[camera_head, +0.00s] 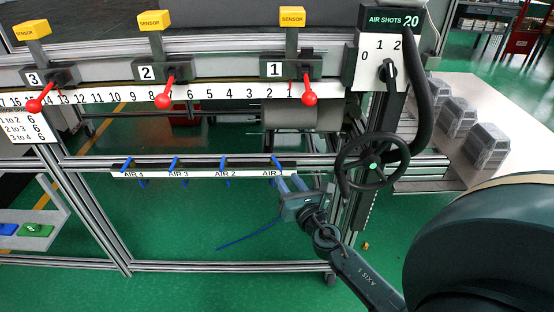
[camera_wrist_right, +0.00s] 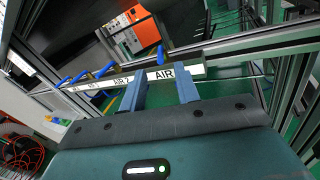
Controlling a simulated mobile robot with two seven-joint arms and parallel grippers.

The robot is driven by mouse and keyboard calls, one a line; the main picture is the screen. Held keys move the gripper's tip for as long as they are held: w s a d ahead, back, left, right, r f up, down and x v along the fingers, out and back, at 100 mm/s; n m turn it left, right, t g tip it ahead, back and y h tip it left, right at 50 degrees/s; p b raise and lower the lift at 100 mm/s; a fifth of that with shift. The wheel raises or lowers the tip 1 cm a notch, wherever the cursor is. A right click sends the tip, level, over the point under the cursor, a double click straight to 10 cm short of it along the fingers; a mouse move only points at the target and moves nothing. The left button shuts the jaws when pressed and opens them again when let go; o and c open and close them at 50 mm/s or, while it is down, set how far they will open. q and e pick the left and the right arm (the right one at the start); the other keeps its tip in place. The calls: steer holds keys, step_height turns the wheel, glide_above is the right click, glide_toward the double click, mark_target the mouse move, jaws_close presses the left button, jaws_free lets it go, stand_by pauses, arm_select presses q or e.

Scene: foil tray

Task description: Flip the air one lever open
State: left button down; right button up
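The air one lever (camera_head: 276,162) is a small blue handle at the right end of a white label strip (camera_head: 200,172), slanting like the other levers. In the right wrist view the lever (camera_wrist_right: 160,54) stands upright above its AIR label, in line with the gap between my fingers. My right gripper (camera_head: 291,184) is open, just below and right of the lever. In the wrist view its two blue-grey fingers (camera_wrist_right: 160,90) are spread apart on either side of the label. I cannot tell whether either finger touches the lever. My left gripper is out of view.
Blue levers for air two (camera_head: 223,161), three (camera_head: 174,162) and four (camera_head: 126,164) sit left along the rail. A black handwheel (camera_head: 373,163) and post stand close right of my gripper. Red-knobbed levers (camera_head: 309,98) hang above. Open floor shows below the rail.

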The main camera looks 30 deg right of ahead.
mark_target(273, 158)
steer(key=w, duration=0.3)
steer(key=w+d, duration=0.1)
steer(key=w, duration=0.5)
steer(key=shift+w+d+b, duration=0.1)
steer(key=shift+d+b, duration=0.2)
steer(key=shift+b, duration=0.05)
steer(key=shift+c, duration=0.4)
jaws_close()
